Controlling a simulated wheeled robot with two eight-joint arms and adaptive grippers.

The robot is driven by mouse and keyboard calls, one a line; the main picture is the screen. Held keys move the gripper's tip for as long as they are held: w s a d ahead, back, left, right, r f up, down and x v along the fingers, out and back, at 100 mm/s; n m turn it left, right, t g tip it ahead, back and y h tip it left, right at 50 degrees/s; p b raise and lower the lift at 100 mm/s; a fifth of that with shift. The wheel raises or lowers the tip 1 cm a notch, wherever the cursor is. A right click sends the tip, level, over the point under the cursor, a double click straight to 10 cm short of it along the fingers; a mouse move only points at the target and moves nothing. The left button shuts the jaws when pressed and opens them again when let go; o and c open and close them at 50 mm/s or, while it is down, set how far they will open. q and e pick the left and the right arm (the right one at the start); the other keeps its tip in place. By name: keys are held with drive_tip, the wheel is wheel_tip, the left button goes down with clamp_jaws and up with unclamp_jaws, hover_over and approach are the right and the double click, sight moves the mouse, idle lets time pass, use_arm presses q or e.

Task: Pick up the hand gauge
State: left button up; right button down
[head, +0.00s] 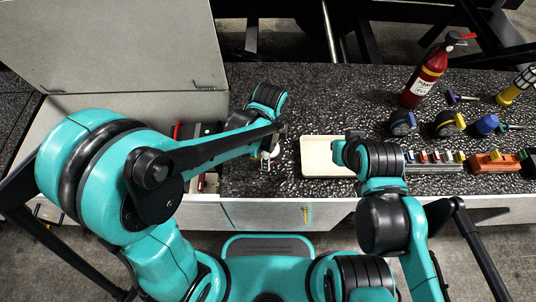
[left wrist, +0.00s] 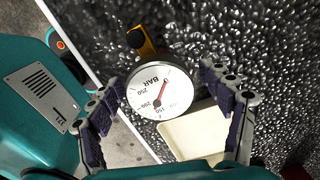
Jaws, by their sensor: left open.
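The hand gauge (left wrist: 160,92) has a round white dial marked BAR with a red needle and a dark and yellow fitting at its top. It lies on the dark speckled worktop. My left gripper (left wrist: 170,112) is open, with one finger on either side of the dial and gaps left between. In the head view my left gripper (head: 268,160) is low over the worktop, left of the cream tray (head: 316,142), and largely covers the gauge. The tray also shows below the gauge in the left wrist view (left wrist: 200,130). My right arm is above the tray's right end; its fingers are hidden.
A red fire extinguisher (head: 426,74) stands at the back right. Rolls of tape and an orange block (head: 494,162) sit on the right of the worktop. An open bin with a raised lid (head: 110,45) is at left. The worktop behind the tray is clear.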

use_arm(q)
drive_tip(key=shift+f, duration=0.1)
drive_tip(key=c, duration=1.8)
